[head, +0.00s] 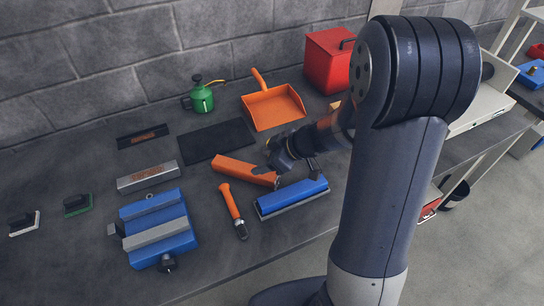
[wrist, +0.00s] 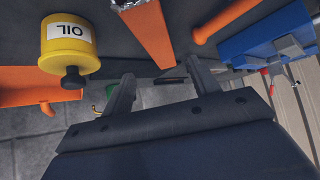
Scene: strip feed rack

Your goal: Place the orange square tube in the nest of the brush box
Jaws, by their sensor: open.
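The orange square tube (head: 240,170) lies on the bench in the head view, left of my gripper (head: 280,165). My gripper is low over the tube's right end. In the wrist view an orange bar that looks like the tube (wrist: 148,30) extends away beyond my gripper (wrist: 160,85), whose fingers are apart with nothing visibly held. I cannot tell whether they touch the tube. No part is clearly marked as the brush box or its nest. A long blue part with a grey base (head: 292,197) sits just below and right of the tube.
An orange-handled tool (head: 232,210) and a blue vise (head: 155,228) lie in front of the tube. A grey block (head: 148,177), black mat (head: 216,140), orange dustpan (head: 273,107) and red box (head: 328,62) stand around. A yellow oil can (wrist: 70,45) shows in the wrist view.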

